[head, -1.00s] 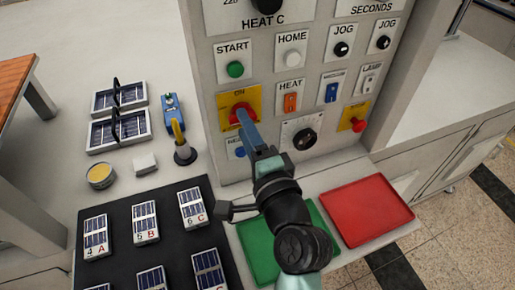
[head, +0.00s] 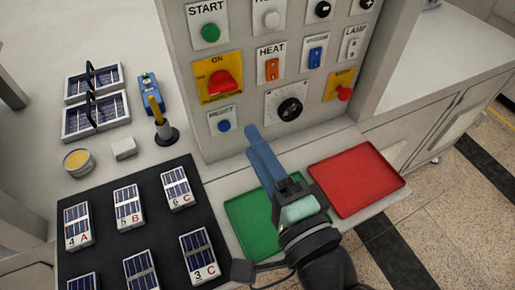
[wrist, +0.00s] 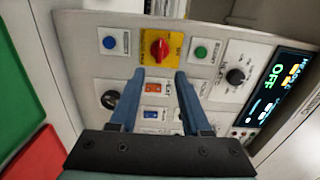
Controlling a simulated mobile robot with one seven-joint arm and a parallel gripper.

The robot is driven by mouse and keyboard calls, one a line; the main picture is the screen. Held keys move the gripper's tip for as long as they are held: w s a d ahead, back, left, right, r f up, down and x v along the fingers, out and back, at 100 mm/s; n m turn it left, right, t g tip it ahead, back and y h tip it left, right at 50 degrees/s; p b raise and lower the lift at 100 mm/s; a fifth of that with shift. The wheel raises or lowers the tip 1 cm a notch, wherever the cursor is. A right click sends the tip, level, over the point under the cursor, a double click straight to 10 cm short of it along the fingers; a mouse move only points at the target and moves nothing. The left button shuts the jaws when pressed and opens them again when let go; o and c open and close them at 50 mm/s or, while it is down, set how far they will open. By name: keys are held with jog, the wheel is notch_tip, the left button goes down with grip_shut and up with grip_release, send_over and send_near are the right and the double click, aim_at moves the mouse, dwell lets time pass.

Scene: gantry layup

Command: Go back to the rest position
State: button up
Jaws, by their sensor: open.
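My gripper (head: 262,150) is in front of the control panel, above the green tray, with its blue fingers pointing up toward the panel. In the wrist view its two fingers (wrist: 157,76) are spread apart with nothing between them. The control panel (head: 240,118) stands upright and faces me. Its red ON knob (head: 223,82) on a yellow plate is clear of the fingers; it also shows beyond the fingertips in the wrist view (wrist: 159,48). The display in the wrist view (wrist: 275,86) reads OFF on one line.
The green tray (head: 243,222) lies partly under my arm, and the red tray (head: 356,180) is to its right. A black mat (head: 98,247) with several labelled solar cells is at the left. A blue tool (head: 148,83), a yellow tin (head: 78,161) and two framed panels (head: 93,117) lie behind it.

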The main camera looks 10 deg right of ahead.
jog(key=w+a+r+n+t+h, duration=0.1)
jog(key=w+r+n+t, duration=0.3)
jog(key=r, duration=0.6)
jog(key=w+a+r+n+t+h, duration=0.1)
jog(key=r+n, duration=0.5)
jog(key=r, duration=0.5)
jog(key=s+a+r+n+t+h, duration=0.1)
jog(key=s+r+n+t, duration=0.1)
jog(key=r, duration=0.5)
jog(key=s+r+n+t+h, duration=0.2)
jog(key=s+r+t, duration=0.1)
jog(key=r, duration=0.5)
jog(key=shift+s+a+r+h, duration=0.2)
jog(key=shift+s+a+h, duration=0.15)
jog(key=shift+s, duration=0.35)
